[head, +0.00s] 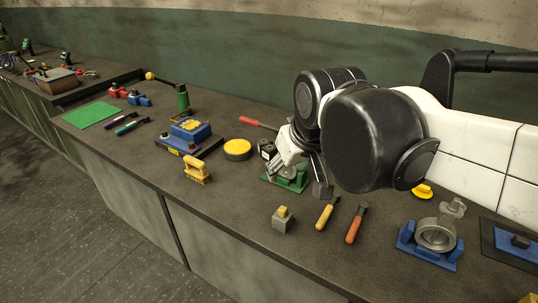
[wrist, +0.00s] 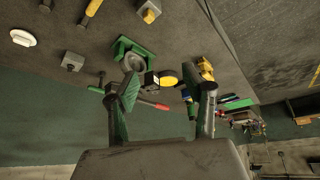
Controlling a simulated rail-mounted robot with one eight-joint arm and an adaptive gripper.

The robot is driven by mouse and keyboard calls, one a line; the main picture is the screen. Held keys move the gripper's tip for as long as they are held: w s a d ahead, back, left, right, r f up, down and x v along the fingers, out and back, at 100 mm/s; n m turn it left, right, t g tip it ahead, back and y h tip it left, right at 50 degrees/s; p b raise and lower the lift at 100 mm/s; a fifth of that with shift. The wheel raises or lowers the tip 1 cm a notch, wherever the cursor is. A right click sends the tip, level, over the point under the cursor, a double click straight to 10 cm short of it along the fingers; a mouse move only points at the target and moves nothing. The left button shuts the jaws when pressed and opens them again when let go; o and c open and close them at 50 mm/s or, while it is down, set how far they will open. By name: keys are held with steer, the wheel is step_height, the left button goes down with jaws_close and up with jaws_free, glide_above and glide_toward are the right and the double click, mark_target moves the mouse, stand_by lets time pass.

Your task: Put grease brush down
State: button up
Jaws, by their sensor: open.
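I cannot tell for sure which tool is the grease brush. A yellow-handled tool (head: 325,214) and an orange-handled tool (head: 355,225) lie side by side on the bench in the head view. A red-handled tool (head: 257,123) lies farther back, partly behind my arm; its red handle shows between my fingers in the wrist view (wrist: 153,104). My gripper (wrist: 166,84) is open, with its two fingers wide apart and nothing held between them. In the head view my own wrist hides most of it.
A green fixture (head: 297,184) with a metal casting stands by my arm. A yellow disc (head: 237,148), a yellow casting (head: 197,170), a grey block (head: 283,224) and a blue fixture (head: 408,243) are around. A green mat (head: 91,115) lies left. Bare bench shows between them.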

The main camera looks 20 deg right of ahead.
steer(key=s+d+f+m+t, duration=0.1)
steer(key=s+d+f, duration=0.1)
steer(key=s+f, duration=0.2)
steer(key=s, duration=0.3)
steer(key=shift+s+f+m, duration=0.3)
steer(key=shift+f, duration=0.1)
steer(key=shift+d, duration=0.1)
steer(key=w+a+r+n+g, duration=0.1)
steer(key=w+a+r, duration=0.2)
steer(key=w, duration=0.7)
steer(key=w+a+r+n+g, duration=0.1)
steer(key=w+a+r, duration=0.3)
steer(key=w, duration=0.6)
steer(key=shift+n+g, duration=0.4)
steer(key=shift+n, duration=0.4)
